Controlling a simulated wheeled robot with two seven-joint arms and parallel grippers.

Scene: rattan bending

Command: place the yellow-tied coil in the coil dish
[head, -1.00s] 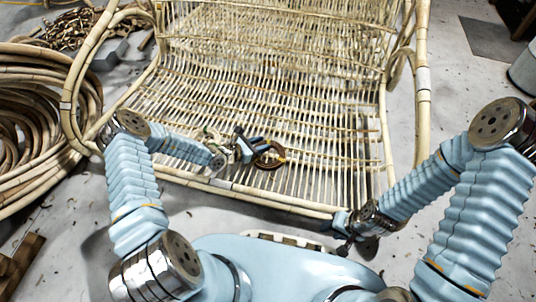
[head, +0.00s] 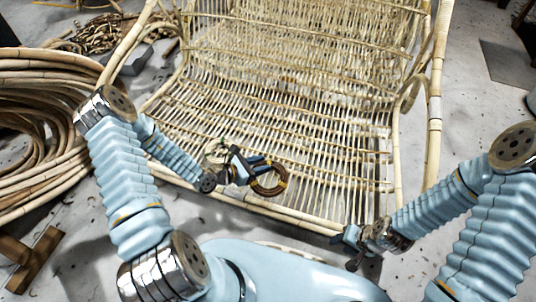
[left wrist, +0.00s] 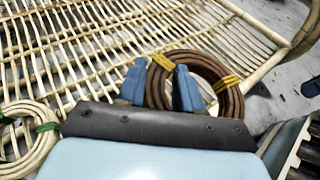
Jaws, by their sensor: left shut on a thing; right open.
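The yellow-tied coil is a brown ring (head: 280,186) with yellow bindings, over the front part of the woven rattan seat. My left gripper (head: 252,165) is shut on its near-left side. In the left wrist view the blue fingers (left wrist: 160,88) stand either side of the brown strands of the coil (left wrist: 205,60), and a yellow tie shows to their right. Whether the coil touches the seat is hard to tell. My right gripper (head: 349,243) is open and empty at the seat's front right corner. I cannot make out a coil dish in either view.
A pale coil with a green tie (left wrist: 12,140) lies on the seat left of my left gripper. The rattan seat (head: 300,130) has a raised curved frame on both sides. Large rattan coils (head: 40,85) lie at left.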

